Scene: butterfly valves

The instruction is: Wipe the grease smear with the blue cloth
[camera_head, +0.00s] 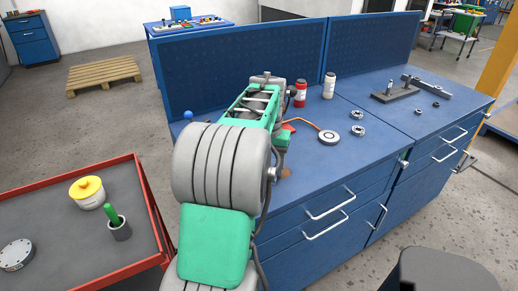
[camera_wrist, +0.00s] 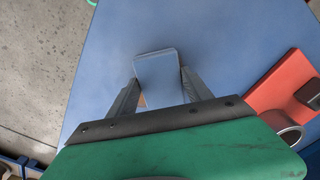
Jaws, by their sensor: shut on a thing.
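The blue cloth (camera_wrist: 157,66) shows in the wrist view as a pale blue folded pad between my fingertips. My gripper (camera_wrist: 158,80) is shut on it, above or on the blue bench top; I cannot tell whether the cloth touches the surface. A small tan patch (camera_wrist: 142,100) shows between the fingers, partly hidden by them. In the head view a brown smear (camera_head: 286,173) lies on the bench top near its front edge, beside my arm. My arm hides the cloth and fingertips there.
A red-rimmed cart (camera_head: 151,204) stands left.

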